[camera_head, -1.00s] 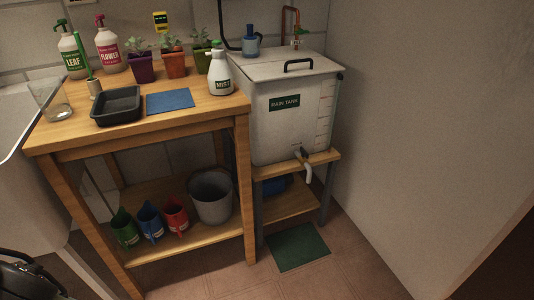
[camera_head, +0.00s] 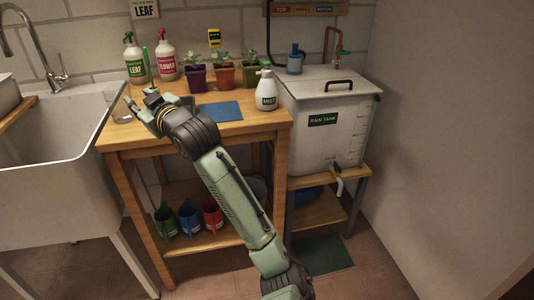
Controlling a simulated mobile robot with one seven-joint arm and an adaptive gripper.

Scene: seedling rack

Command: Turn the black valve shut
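The white rain tank (camera_head: 318,149) stands right of the wooden bench. A tap with a small black valve handle (camera_head: 336,168) and a pale, downward spout (camera_head: 338,188) is low on its front. The handle is small, and I cannot tell how far it is turned. My arm hides part of the bench and the lower shelf.
On the bench are a glass beaker (camera_head: 122,108), spray bottles, potted seedlings, a blue mat (camera_head: 221,111) and the MIST bottle (camera_head: 266,90). Several coloured jugs stand on the lower shelf. A sink (camera_head: 60,130) is at left, a wall at right. A green mat (camera_head: 324,254) lies on the floor.

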